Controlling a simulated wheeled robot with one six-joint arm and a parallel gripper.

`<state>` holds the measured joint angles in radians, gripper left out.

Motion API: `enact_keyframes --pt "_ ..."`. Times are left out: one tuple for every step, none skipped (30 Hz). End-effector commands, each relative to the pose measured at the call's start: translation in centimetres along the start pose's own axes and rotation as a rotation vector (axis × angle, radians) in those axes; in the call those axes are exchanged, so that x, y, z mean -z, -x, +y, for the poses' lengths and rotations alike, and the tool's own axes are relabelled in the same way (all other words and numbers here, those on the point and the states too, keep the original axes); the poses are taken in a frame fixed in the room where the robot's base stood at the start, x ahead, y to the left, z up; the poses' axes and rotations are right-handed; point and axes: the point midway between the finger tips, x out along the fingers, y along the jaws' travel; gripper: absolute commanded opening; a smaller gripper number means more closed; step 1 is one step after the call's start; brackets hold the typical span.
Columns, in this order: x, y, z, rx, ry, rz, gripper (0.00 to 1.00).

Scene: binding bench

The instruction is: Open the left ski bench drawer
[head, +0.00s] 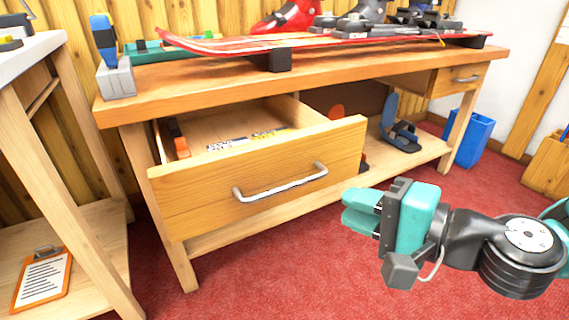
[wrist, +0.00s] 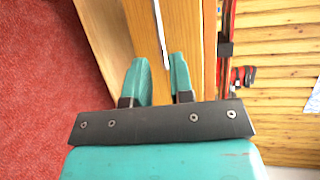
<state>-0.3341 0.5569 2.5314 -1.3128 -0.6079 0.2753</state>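The left ski bench drawer (head: 260,190) stands pulled well out of the wooden bench (head: 200,82), its inside showing. It has a silver bar handle (head: 282,184) across its front. Inside lie an orange item (head: 181,147) and some small labelled strips (head: 228,143). My gripper (head: 346,208), with teal fingers, is in front of the drawer, to the right of the handle and apart from it. In the wrist view my gripper (wrist: 160,68) has a gap between its fingers and holds nothing. The handle (wrist: 159,30) shows as a pale bar ahead of that gap.
A red ski (head: 230,44) and boots (head: 285,18) are on the bench top. A right drawer (head: 465,77) is closed. A side table with an orange clipboard (head: 42,280) stands left, and a blue bin (head: 470,139) right. Red carpet in front is clear.

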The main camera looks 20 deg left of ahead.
Motion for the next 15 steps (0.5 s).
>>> enact_keyframes --pt "-0.1 -0.2 -0.6 -0.004 -0.006 -0.003 0.22" --pt "-0.1 -0.4 -0.6 -0.004 -0.006 -0.001 0.22" --pt "-0.1 -0.6 -0.6 -0.004 -0.006 -0.001 0.22" --pt "-0.1 -0.8 -0.5 -0.006 -0.006 0.000 0.22" --pt "-0.1 -0.9 -0.5 -0.007 -0.007 0.001 0.22" --pt "-0.2 -1.1 -0.4 -0.009 -0.007 0.004 0.22" --pt "-0.2 -1.2 -0.3 -0.011 -0.007 0.005 0.22" --pt "-0.2 -1.3 -0.2 -0.013 -0.008 0.008 0.22" --pt "-0.2 -2.5 -0.3 -0.010 0.001 0.003 0.22" --pt "-0.2 -3.2 -0.3 -0.009 0.002 0.003 0.22" --pt "-0.3 -4.0 -0.3 -0.010 0.002 0.002 0.22" --pt "-0.3 -4.9 -0.3 -0.008 0.003 0.003 0.22" --pt "-0.2 -5.5 -0.4 -0.009 0.002 0.003 0.22" --pt "-0.2 -6.2 -0.4 -0.009 0.003 0.003 0.22" --pt "-0.3 -7.1 -0.4 -0.008 0.002 0.003 0.22"
